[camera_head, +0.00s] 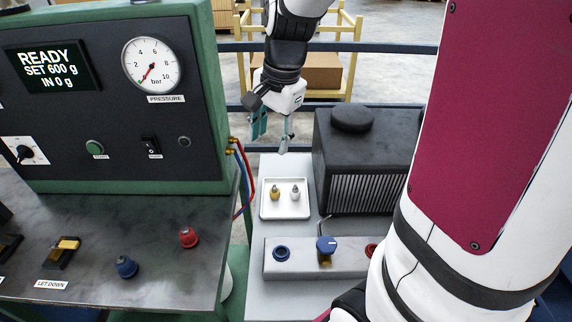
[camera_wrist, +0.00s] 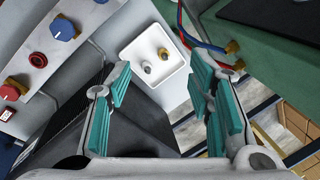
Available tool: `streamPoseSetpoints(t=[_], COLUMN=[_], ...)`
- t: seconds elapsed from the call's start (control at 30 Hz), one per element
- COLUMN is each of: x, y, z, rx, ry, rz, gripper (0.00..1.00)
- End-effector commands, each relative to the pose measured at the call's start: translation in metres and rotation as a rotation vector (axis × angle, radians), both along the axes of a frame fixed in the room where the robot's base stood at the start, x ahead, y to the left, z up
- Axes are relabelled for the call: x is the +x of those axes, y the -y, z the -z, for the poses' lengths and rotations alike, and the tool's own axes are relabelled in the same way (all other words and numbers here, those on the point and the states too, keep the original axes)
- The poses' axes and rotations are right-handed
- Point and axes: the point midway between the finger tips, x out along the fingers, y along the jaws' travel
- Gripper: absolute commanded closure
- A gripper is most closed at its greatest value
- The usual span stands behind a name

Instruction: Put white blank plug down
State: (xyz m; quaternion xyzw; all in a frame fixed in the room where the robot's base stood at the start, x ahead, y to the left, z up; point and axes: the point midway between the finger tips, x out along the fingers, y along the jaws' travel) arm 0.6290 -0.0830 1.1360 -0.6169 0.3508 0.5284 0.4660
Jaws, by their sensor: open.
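The white blank plug (camera_head: 295,192) stands upright in a small white tray (camera_head: 285,213), to the right of a brass-yellow plug (camera_head: 275,192). In the wrist view the white plug (camera_wrist: 147,68) and the yellow plug (camera_wrist: 163,53) show in the tray (camera_wrist: 134,48), beyond the fingertips. My gripper (camera_head: 271,133) is open and empty, with teal finger pads. It hangs above and behind the tray, clear of both plugs. In the wrist view a gap shows between the fingers of my gripper (camera_wrist: 160,88).
A black finned unit (camera_head: 360,160) stands right of the tray. A grey block (camera_head: 298,258) with a blue knob (camera_head: 326,246) lies in front. A green-framed panel (camera_head: 110,100) rises at left, with red and blue hoses (camera_head: 246,180) near the tray. A dark rail runs behind.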

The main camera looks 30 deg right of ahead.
Motion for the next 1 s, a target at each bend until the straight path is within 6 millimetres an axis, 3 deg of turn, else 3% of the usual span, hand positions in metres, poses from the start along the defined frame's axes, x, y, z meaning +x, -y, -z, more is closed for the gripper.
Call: streamPoseSetpoints(t=[0.03, 0.2, 0.33, 0.53, 0.7, 1.0], x=[-0.013, -0.059, -0.097, -0.146, -0.167, -0.172], y=[-0.012, -0.042, -0.06, -0.076, -0.08, -0.081], z=[-0.016, -0.05, -0.067, -0.076, -0.076, -0.076], rx=[-0.019, -0.109, -0.202, -0.354, -0.433, -0.451], ry=[0.032, 0.116, 0.172, 0.23, 0.245, 0.247], rz=[-0.097, -0.431, -0.68, -0.997, -1.139, -1.173], gripper=[0.53, 0.53, 0.53, 0.53, 0.53, 0.53])
